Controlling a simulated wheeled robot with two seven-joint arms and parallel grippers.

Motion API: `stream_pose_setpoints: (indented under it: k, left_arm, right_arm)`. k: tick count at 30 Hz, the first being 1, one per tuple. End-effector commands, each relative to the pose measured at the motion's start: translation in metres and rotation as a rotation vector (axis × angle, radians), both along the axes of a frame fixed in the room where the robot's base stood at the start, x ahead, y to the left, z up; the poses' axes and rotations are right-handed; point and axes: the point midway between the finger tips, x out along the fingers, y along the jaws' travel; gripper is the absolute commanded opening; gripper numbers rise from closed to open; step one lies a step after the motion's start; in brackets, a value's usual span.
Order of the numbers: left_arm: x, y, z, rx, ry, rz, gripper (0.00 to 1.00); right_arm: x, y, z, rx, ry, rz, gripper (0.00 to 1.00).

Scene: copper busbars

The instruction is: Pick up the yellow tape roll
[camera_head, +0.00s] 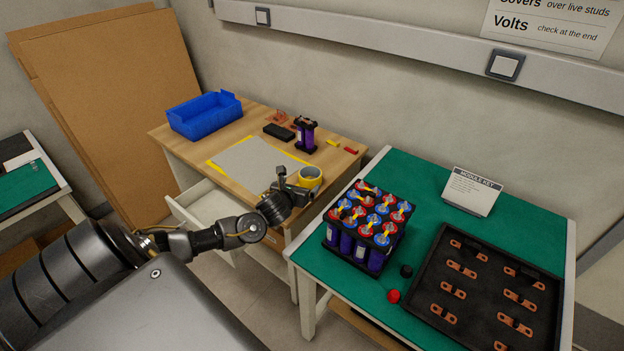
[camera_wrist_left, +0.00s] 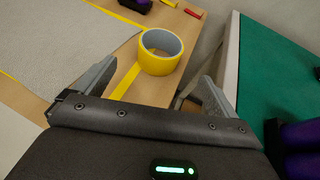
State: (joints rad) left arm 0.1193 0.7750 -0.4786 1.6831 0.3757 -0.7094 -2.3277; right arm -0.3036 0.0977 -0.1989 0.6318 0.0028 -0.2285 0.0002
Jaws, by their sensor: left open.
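The yellow tape roll (camera_head: 310,177) lies flat on the wooden desk near its front right corner, beside a grey mat (camera_head: 250,160) edged with yellow tape. In the left wrist view the tape roll (camera_wrist_left: 160,52) sits just beyond the jaws, about midway between them, with its grey inner core showing. My left gripper (camera_head: 292,182) is at the desk's front edge, right next to the roll and partly in front of it. In the left wrist view the left gripper (camera_wrist_left: 152,78) is open with nothing between its fingers. My right gripper is not in view.
A blue bin (camera_head: 205,116), a black block (camera_head: 279,132) and a small purple cell pack (camera_head: 305,135) stand farther back on the desk. An open drawer (camera_head: 205,206) juts out below. The green table (camera_head: 420,180) at right holds a cell module (camera_head: 367,228) and a black tray (camera_head: 440,310).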

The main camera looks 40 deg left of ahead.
Motion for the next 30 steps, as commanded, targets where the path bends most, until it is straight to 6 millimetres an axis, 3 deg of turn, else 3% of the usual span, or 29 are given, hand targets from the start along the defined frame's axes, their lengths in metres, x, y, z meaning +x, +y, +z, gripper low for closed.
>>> stream_pose_setpoints:
  k: [6,16,24,30]
  left_arm:
    - [0.029,0.010,-0.012,-0.003,-0.002,0.002,0.96]
    - [0.043,0.012,-0.017,-0.003,-0.001,-0.002,0.96]
    - [0.074,0.022,-0.030,-0.004,0.000,-0.002,0.96]
    - [0.084,0.026,-0.035,-0.003,0.000,-0.003,0.96]
  right_arm:
    - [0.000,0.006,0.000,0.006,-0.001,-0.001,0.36]
    - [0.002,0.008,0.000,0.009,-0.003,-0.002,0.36]
    - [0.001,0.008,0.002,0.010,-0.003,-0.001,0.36]
    - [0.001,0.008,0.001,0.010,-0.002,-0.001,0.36]
